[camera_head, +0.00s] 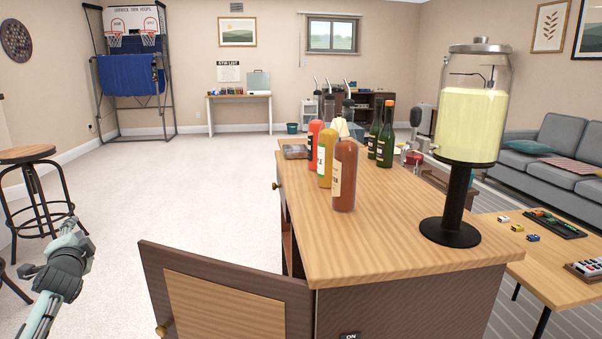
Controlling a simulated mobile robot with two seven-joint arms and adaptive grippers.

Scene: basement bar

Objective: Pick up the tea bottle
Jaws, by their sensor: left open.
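A brown bottle (345,178) with a pale label stands upright near the front of the wooden bar top (400,215); by its colour it may be the tea bottle, but I cannot read its label fully. Just behind it stand a yellow-orange bottle (326,165) and a red bottle (313,150), both upright and partly covered. My left gripper (70,238) is low at the left edge, open and empty, above the floor and well apart from the bottles. My right gripper is not in view.
An open cabinet door (222,300) sticks out left from the bar. Two green bottles (385,137) stand farther back. A tall drink dispenser (472,125) stands on the right. A stool (35,185) is at the left. The carpet (190,190) between is clear.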

